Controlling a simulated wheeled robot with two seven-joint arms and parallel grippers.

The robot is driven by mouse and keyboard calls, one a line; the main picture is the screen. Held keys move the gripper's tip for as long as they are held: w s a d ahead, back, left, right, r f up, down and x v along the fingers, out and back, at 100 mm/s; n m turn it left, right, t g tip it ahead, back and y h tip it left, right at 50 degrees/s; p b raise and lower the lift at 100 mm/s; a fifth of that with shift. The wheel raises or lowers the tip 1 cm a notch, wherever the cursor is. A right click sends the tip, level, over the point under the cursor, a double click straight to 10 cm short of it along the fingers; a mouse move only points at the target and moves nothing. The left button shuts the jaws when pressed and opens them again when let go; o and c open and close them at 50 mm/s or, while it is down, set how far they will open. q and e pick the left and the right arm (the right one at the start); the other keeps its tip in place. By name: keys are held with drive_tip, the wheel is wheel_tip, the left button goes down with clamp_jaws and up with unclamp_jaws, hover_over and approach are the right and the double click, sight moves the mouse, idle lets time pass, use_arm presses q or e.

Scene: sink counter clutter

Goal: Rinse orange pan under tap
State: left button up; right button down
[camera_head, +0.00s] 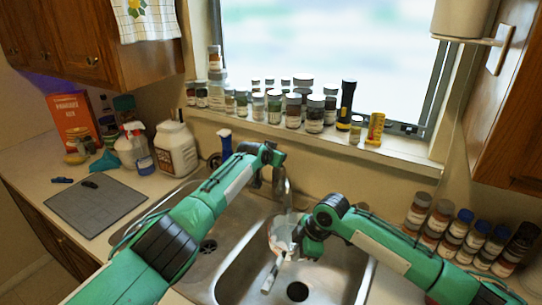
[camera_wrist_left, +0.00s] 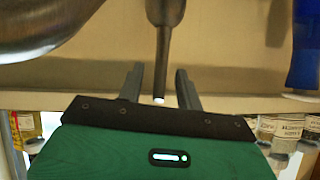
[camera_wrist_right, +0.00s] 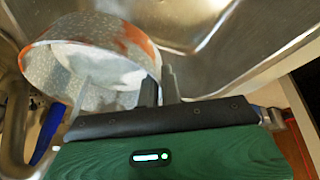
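The orange pan (camera_head: 283,233) is tilted over the right sink basin, below the tap spout (camera_head: 284,188). In the right wrist view the pan (camera_wrist_right: 95,30) shows a speckled grey inside, orange patches along its rim and a whitish area inside. My right gripper (camera_wrist_right: 160,82) has one finger inside and one outside the pan wall and appears shut on it. My left gripper (camera_wrist_left: 160,85) is at the tap, with its fingers apart on either side of the slim metal tap lever (camera_wrist_left: 163,45); gaps show on both sides. In the head view the left fingertips are hard to make out.
Several jars (camera_head: 293,110) and a black flashlight (camera_head: 347,104) line the windowsill. Capped bottles (camera_head: 456,235) stand right of the sink. The left basin looks empty where visible.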

use_arm(q)
drive_tip(key=shift+r, duration=0.1)
drive_tip(key=shift+s+a+r, duration=0.3)
drive_tip(key=shift+s+a, duration=0.1)
drive_tip(key=shift+s, duration=0.1)
drive_tip(key=v, duration=1)
drive_tip(key=shift+s, duration=0.2)
drive_tip(key=shift+a, duration=0.1)
drive_tip(key=shift+c, duration=0.5)
